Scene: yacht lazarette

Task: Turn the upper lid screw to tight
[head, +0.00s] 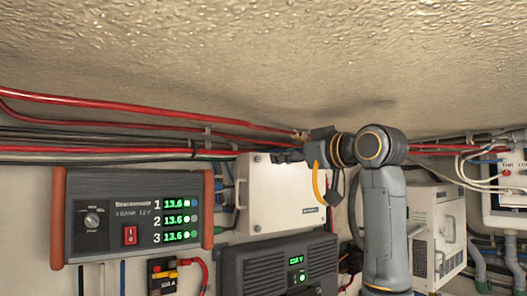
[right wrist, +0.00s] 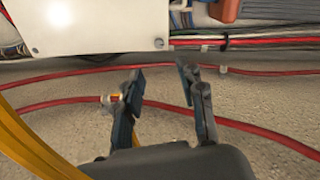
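A white box with a flat lid (head: 283,205) is fixed to the wall, and its blank face shows in the right wrist view (right wrist: 90,25). The upper lid screw (head: 258,158) is a small round head at the lid's upper left corner. It also shows in the right wrist view (right wrist: 158,43), near the box corner. My right gripper (head: 284,156) is in front of the lid's top edge, right of that screw in the head view. In the right wrist view its two fingers (right wrist: 160,80) are apart with nothing between them, short of the screw. My left gripper is not in view.
Red and black cables (head: 120,140) run along the wall behind and above the box. A power panel (head: 130,215) with green digits hangs at left. A dark unit (head: 280,265) sits close below the box. A white vented unit (head: 436,235) stands at right. The ceiling is low overhead.

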